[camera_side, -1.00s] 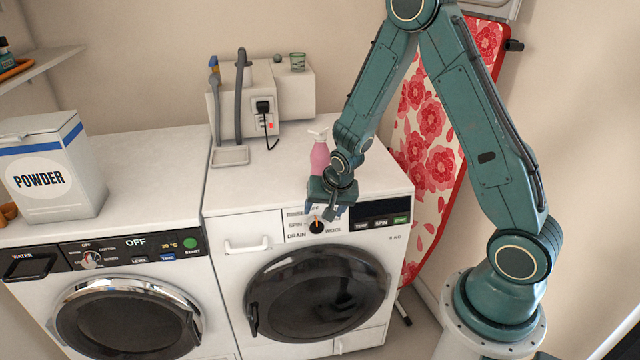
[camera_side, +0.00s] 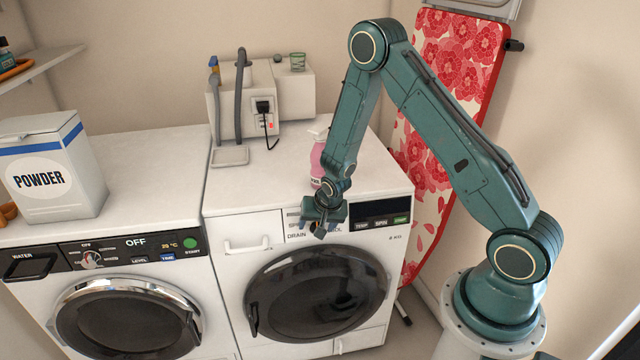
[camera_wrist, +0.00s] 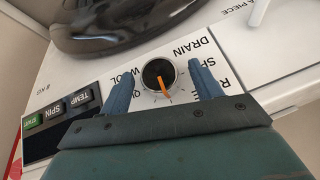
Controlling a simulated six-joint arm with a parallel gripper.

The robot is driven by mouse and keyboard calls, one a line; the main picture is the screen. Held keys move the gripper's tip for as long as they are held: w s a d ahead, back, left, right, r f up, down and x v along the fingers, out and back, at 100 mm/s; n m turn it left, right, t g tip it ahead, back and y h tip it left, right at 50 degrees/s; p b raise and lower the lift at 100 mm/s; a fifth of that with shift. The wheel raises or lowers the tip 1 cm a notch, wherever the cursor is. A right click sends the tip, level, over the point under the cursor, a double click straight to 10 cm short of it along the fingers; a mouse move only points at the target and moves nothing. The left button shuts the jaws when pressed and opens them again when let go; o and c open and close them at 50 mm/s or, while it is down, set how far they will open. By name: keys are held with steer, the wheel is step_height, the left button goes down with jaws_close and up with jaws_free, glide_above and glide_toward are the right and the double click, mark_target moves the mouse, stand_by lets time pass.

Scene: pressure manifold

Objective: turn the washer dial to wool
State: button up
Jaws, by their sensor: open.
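The right-hand washer (camera_side: 255,190) is white with a dark round door. Its dial (camera_wrist: 152,68) is a round black knob with an orange pointer. In the wrist view the pointer aims down, towards my gripper's palm. The label WOOL (camera_wrist: 127,77) is left of the dial there, and DRAIN (camera_wrist: 190,48) is up and to the right. My gripper (camera_wrist: 158,73) is open, its two blue fingers on either side of the dial; I cannot tell whether they touch it. In the side view my gripper (camera_side: 314,228) hides the dial.
A pink bottle (camera_side: 317,160) stands on the washer top behind my gripper. A second machine (camera_side: 130,240) stands at left with a POWDER box (camera_side: 50,170) on top. A grey hose and a plug are at the back wall. A floral ironing board (camera_side: 425,130) leans at right.

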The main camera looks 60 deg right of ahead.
steer(key=shift+f, duration=0.1)
steer(key=shift+c, duration=0.2)
steer(key=c, duration=0.9)
steer(key=shift+c, duration=0.2)
steer(key=shift+d+t+y, duration=0.15)
steer(key=shift+t+y, duration=0.15)
steer(key=shift+t, duration=0.1)
steer(key=shift+s+d+m+t+y, duration=0.1)
steer(key=shift+s+m+t+y, duration=0.05)
steer(key=shift+m+t+y, duration=0.55)
steer(key=shift+s+d+f+m+t+y, duration=0.1)
steer(key=shift+m+t+y, duration=0.1)
steer(key=shift+m+t, duration=0.25)
steer(key=shift+f+m+t+y, duration=0.1)
steer(key=shift+m+t+y, duration=0.1)
steer(key=shift+m+t, duration=0.25)
steer(key=shift+s+f+m+t+y, duration=0.15)
steer(key=shift+m+t+y, duration=0.55)
steer(key=shift+t, duration=0.7)
steer(key=shift+m+t, duration=0.8)
steer(key=shift+t, duration=0.2)
